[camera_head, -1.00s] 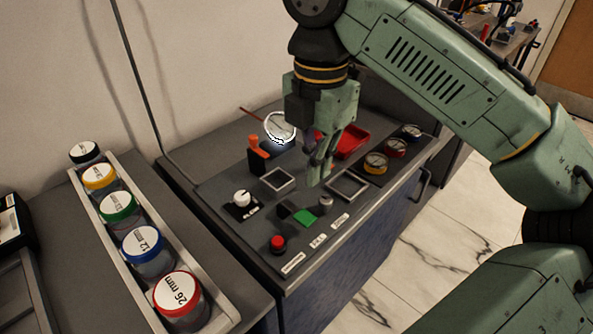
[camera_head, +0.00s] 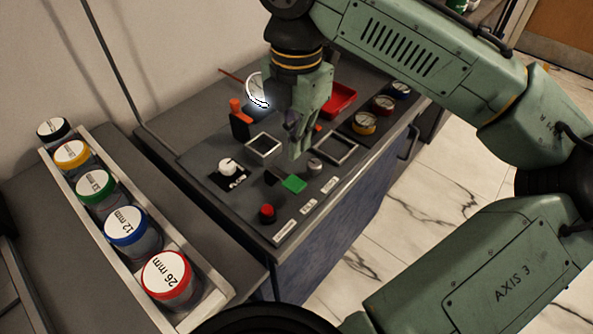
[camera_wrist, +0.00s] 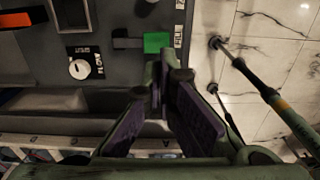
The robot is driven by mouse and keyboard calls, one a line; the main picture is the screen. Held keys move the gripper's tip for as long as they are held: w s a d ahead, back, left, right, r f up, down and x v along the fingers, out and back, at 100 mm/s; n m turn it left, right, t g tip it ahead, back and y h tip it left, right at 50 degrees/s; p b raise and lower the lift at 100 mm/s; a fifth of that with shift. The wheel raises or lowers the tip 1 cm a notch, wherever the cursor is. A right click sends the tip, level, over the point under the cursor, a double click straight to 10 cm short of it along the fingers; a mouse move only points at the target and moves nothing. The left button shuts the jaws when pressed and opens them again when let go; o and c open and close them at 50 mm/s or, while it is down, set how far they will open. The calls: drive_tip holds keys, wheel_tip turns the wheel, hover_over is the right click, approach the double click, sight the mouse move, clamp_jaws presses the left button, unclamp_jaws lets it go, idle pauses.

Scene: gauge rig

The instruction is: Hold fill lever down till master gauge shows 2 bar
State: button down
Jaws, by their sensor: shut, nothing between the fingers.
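The green fill lever (camera_head: 294,184) sits at a dark slot on the grey panel, beside small white labels. It also shows in the wrist view (camera_wrist: 157,42), next to a label that reads FILL. The large white round gauge (camera_head: 255,88), likely the master gauge, stands at the back of the panel. My gripper partly hides it, and I cannot read its needle. My gripper (camera_head: 297,150) is shut and empty, pointing down above the panel, just behind the lever in the head view. Its fingertips (camera_wrist: 168,74) appear apart from the green lever.
The panel also carries a white knob (camera_head: 228,167), a red button (camera_head: 266,212), a grey knob (camera_head: 315,165), an orange-handled lever (camera_head: 236,108), a red tray (camera_head: 340,99) and small gauges (camera_head: 364,123). A rack (camera_head: 190,258) of lidded jars stands at left.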

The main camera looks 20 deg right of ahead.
sight(296, 184)
wheel_tip(296, 184, down, 9)
drive_tip(key=shift+r, duration=0.15)
